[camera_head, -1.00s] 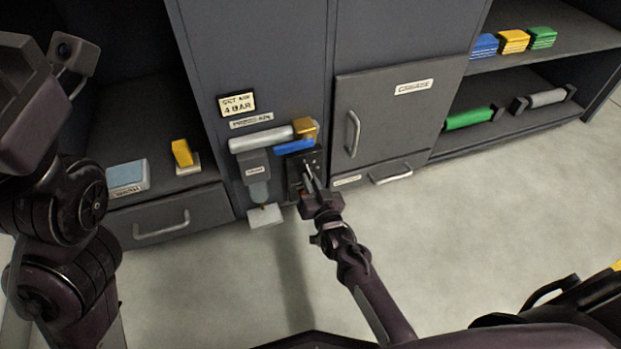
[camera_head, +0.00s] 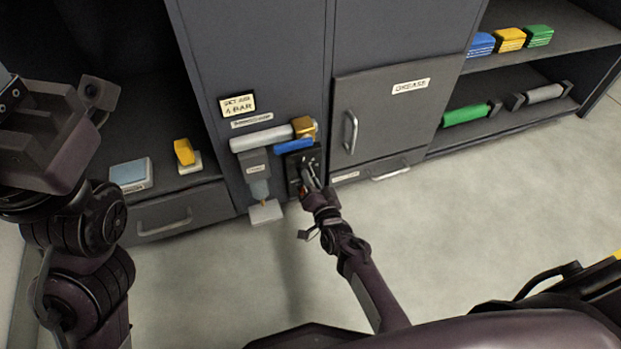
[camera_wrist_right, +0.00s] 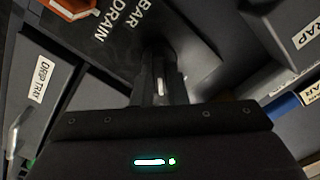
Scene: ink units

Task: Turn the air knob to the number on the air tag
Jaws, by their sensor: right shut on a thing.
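The air tag (camera_head: 238,104), a pale yellow plate reading "SET AIR 4 BAR", is on the grey cabinet front. Below and right of it is a dark panel (camera_head: 293,174) that carries the air knob; the wrist view shows "BAR" and "DRAIN" printed on this panel (camera_wrist_right: 112,33). My right gripper (camera_head: 308,172) is at the panel and shut on the air knob, which its fingers mostly hide. In the wrist view its fingers (camera_wrist_right: 160,85) are close together against the panel. The knob's pointer and numbers cannot be read. My left arm is at the left; its fingertips are not clearly seen.
A white roller (camera_head: 262,138), a brass block (camera_head: 304,126) and a blue bar (camera_head: 294,146) sit just above the panel. A small pale tray (camera_head: 266,212) juts out to its left. An orange part (camera_wrist_right: 72,8) is close by in the wrist view. The floor in front is clear.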

